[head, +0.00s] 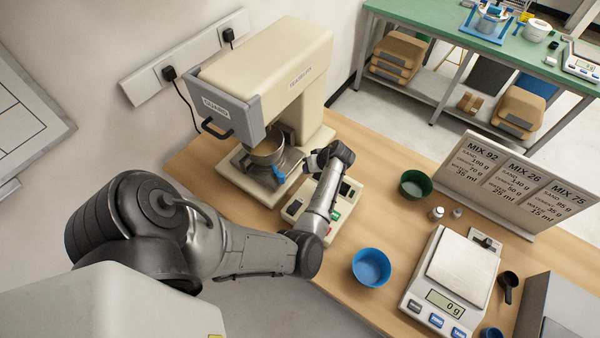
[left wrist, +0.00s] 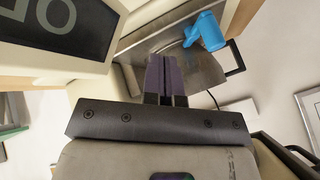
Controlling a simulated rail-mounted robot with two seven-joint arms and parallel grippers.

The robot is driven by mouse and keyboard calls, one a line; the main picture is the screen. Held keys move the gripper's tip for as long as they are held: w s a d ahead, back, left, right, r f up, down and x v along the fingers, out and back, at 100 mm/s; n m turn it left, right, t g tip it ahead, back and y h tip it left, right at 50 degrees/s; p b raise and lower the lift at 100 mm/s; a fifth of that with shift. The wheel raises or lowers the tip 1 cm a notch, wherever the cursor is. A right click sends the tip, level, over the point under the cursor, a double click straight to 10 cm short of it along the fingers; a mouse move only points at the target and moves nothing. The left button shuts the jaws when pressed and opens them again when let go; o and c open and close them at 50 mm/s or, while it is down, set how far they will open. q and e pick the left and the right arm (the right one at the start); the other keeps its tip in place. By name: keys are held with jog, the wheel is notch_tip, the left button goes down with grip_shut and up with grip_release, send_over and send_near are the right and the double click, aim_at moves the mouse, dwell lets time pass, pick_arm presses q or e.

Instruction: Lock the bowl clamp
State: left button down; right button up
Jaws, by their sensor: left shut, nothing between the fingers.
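The cream mixer (head: 265,75) stands at the back left of the wooden bench, with a steel bowl (head: 268,151) under its head. The blue clamp lever (head: 259,188) sticks out at the front of the bowl's base. It also shows in the left wrist view (left wrist: 205,32), at the top beside a steel surface (left wrist: 195,68). My left gripper (head: 312,161) is to the right of the bowl, apart from the lever. Its dark purple fingers (left wrist: 165,72) are closed together and empty. The wrist hides part of the mixer's base. My right gripper is not in view.
A control box (head: 343,207) with buttons sits just under my left forearm. A green bowl (head: 415,186), a blue bowl (head: 371,267) and a scale (head: 455,280) stand to the right. A mix sign (head: 515,182) edges the bench. Clear wood lies between the bowls.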

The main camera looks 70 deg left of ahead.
pick_arm(q)
jog(key=v, duration=0.7)
jog(key=shift+s+r+b, duration=0.2)
jog(key=shift+r+b, duration=0.05)
jog(key=shift+b, duration=0.1)
dwell(0.4)
